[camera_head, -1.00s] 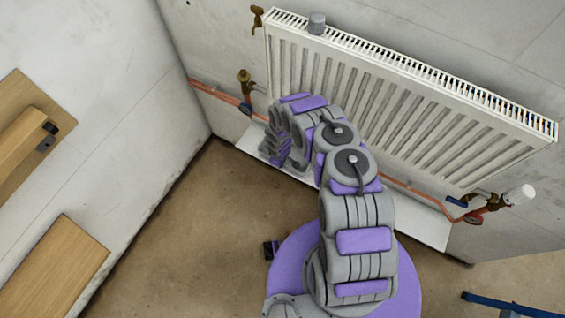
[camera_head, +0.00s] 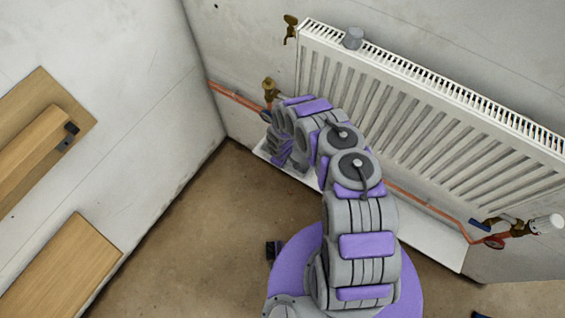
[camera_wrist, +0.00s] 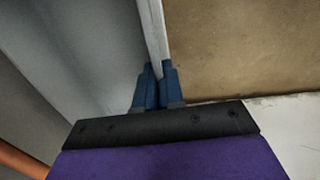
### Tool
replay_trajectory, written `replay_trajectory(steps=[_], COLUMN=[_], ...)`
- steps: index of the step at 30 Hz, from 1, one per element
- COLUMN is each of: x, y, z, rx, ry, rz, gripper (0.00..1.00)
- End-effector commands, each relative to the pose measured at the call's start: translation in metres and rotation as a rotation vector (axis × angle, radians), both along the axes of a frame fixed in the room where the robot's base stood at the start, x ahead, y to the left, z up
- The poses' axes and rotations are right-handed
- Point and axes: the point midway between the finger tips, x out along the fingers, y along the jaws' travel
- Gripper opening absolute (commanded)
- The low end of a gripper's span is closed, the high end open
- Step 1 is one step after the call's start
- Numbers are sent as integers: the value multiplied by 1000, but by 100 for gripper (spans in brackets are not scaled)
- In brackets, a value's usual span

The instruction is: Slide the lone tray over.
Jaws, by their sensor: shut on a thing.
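A long pale tray (camera_head: 432,236) lies on the floor under the radiator, along the wall. My arm crosses in front of its middle. In the wrist view the tray's grey inside (camera_wrist: 85,55) fills the left, and its thin upright rim (camera_wrist: 153,30) runs up from between the blue fingertips. My gripper (camera_wrist: 156,82) is shut on that rim. In the head view my arm bends down to the tray's left part, and the fingertips are hidden there.
A white radiator (camera_head: 420,110) hangs above the tray, with copper pipe (camera_head: 235,97) and a valve (camera_head: 520,228) near its lower ends. The left wall carries wooden boards (camera_head: 60,265). Brown floor (camera_head: 185,235) is bare in front of the tray.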

Motion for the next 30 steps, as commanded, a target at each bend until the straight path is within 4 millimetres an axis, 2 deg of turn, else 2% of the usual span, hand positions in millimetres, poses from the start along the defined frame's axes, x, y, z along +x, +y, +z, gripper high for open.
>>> replay_trajectory(steps=[7, 8, 16, 25, 30], x=[0, 0, 0, 0, 1], y=[1, 1, 1, 1, 2], z=[0, 0, 0, 2, 18], rx=[0, 1, -1, 0, 1], ry=[0, -1, -1, -1, -4], rz=[1, 0, 1, 0, 1], gripper=[0, 10, 36, 37, 37])
